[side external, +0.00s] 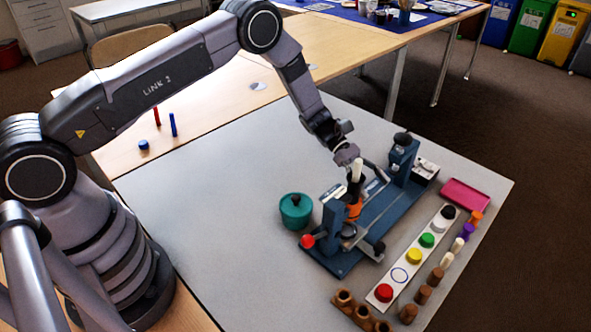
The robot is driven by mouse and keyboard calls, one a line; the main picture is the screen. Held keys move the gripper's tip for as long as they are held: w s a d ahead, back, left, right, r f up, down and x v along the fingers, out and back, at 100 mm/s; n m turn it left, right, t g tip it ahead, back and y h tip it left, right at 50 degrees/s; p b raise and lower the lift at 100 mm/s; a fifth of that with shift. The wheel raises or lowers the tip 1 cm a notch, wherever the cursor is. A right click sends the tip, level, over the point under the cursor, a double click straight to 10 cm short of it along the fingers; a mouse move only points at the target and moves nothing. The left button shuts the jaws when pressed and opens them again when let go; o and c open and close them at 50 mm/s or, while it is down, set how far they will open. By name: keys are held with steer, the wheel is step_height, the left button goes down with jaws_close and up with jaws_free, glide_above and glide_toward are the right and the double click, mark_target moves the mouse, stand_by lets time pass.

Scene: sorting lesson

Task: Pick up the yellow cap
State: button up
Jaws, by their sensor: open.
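The yellow cap (414,256) sits on a white strip (371,299) at the right of the grey table, between a green cap (427,240) and an empty blue-outlined circle (399,275). My gripper (362,172) is open above a blue fixture (345,268), to the upper left of the yellow cap and apart from it. A cream upright piece (356,170) shows close by the fingers, above an orange part (354,209) in the fixture. I cannot tell whether the fingers touch the cream piece.
The strip also holds a red cap (384,292), a white cap (438,225) and a black cap (449,212). Several small pegs and brown pieces stand right of it. A pink tray (466,195) lies behind. A teal pot (296,210) stands left of the fixture.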

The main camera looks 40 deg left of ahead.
glide_toward(414, 253)
steer(key=x, duration=0.3)
steer(key=shift+a+f, duration=0.1)
steer(key=shift+f, duration=0.05)
steer(key=shift+x, duration=3.15)
steer(key=shift+c, duration=0.4)
steer(key=c, duration=0.7)
